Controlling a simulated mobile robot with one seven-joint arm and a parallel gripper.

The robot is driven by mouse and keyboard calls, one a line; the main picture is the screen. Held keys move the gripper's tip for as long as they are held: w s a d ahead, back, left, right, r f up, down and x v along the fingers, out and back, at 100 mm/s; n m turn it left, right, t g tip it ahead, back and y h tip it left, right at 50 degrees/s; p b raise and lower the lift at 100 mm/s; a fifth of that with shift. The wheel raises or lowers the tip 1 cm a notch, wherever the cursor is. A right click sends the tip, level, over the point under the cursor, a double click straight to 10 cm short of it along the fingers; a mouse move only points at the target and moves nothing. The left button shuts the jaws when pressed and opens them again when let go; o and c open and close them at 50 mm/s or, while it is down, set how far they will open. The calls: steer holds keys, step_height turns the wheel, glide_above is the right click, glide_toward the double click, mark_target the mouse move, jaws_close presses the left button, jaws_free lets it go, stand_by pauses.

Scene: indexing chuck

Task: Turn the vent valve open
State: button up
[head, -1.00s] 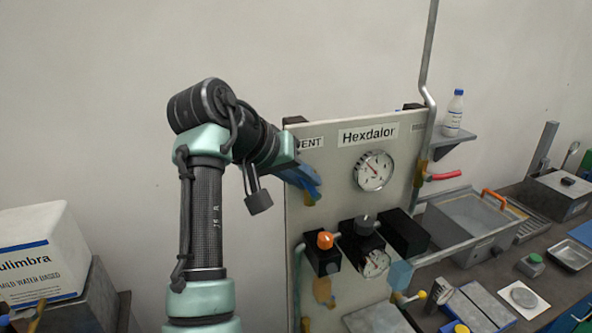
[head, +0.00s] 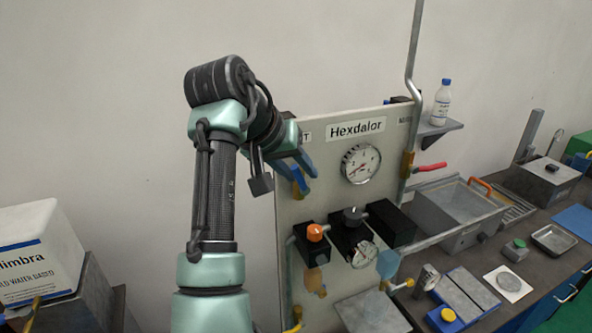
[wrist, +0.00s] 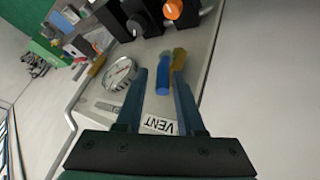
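The vent valve shows in the wrist view as a blue handle (wrist: 163,76) beside a brass-coloured body (wrist: 179,59), above a VENT label (wrist: 159,125) on the pale panel. My gripper (wrist: 159,74) is open. The blue handle lies between its two fingers in the picture, with clear space on the left finger's side. The right fingertip is close to the brass body; I cannot tell whether they touch. In the head view my gripper (head: 304,164) is in front of the panel's upper left, covering most of the valve and label.
The Hexdalor panel (head: 322,188) carries a round gauge (head: 361,163), an orange knob (head: 315,232) and a black knob (head: 352,214). A red-handled valve (head: 430,167) is at its right. A metal pipe (head: 412,90) rises beside it. A white box (head: 40,262) stands far left.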

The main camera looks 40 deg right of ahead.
steer(key=shift+o, duration=0.4)
steer(key=shift+f, duration=0.1)
steer(key=shift+a, duration=0.1)
steer(key=shift+a, duration=0.15)
steer(key=b+v, duration=0.5)
steer(key=v, duration=0.7)
steer(key=shift+r, duration=0.4)
steer(key=shift+s+a, duration=0.1)
steer(key=shift+s, duration=0.05)
